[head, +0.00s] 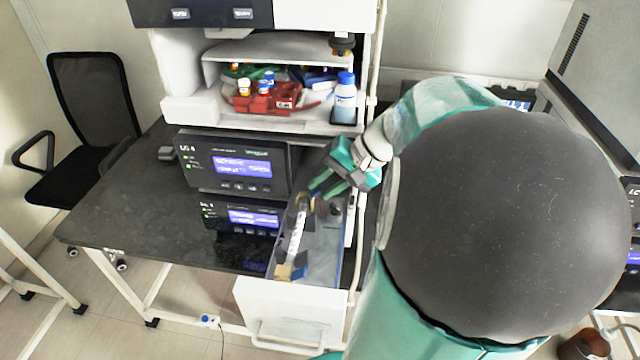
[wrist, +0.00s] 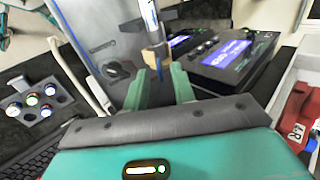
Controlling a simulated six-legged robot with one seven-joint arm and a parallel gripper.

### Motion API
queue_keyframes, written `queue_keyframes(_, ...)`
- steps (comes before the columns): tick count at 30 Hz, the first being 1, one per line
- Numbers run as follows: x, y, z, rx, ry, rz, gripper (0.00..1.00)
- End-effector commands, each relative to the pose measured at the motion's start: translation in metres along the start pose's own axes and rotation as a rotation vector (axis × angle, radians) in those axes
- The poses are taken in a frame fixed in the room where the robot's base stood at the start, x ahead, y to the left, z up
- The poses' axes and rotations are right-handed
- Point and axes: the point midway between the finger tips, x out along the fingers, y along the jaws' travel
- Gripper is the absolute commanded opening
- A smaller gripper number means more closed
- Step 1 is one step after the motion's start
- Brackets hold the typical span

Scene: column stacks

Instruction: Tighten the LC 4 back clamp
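The open white drawer (head: 292,310) holds a slim white column (head: 297,232) with dark marks. A brown back clamp (head: 306,204) sits at the column's rear end, and a tan and blue front clamp (head: 290,272) at its front end. My gripper (head: 325,188) reaches down over the rear end, close to the back clamp and partly covering it. In the wrist view, the green fingers of my gripper (wrist: 160,88) stand apart. A tan clamp (wrist: 155,56) with a blue part lies between and just beyond them, with the column (wrist: 149,18) beyond it. Contact cannot be told.
The upper display unit (head: 235,164) and a lower unit (head: 240,215) stand left of the drawer. A shelf above holds a red tray (head: 268,98) and a blue-capped bottle (head: 345,98). In the wrist view, a black knob (wrist: 117,70) shows beside the fingers.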

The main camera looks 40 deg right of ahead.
Motion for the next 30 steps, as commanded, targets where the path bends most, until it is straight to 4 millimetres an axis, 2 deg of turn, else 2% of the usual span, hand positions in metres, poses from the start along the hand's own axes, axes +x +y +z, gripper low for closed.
queue_keyframes(3, 0.0080, -0.0002, 0.0004, -0.001, -0.002, 0.001, 0.26)
queue_keyframes(11, 0.0092, -0.0002, 0.0002, -0.001, -0.001, 0.000, 0.26)
queue_keyframes(15, 0.0090, -0.0002, 0.0002, -0.001, -0.001, 0.000, 0.00)
queue_keyframes(30, 0.0086, -0.0044, 0.0001, -0.004, -0.001, 0.054, 0.00)
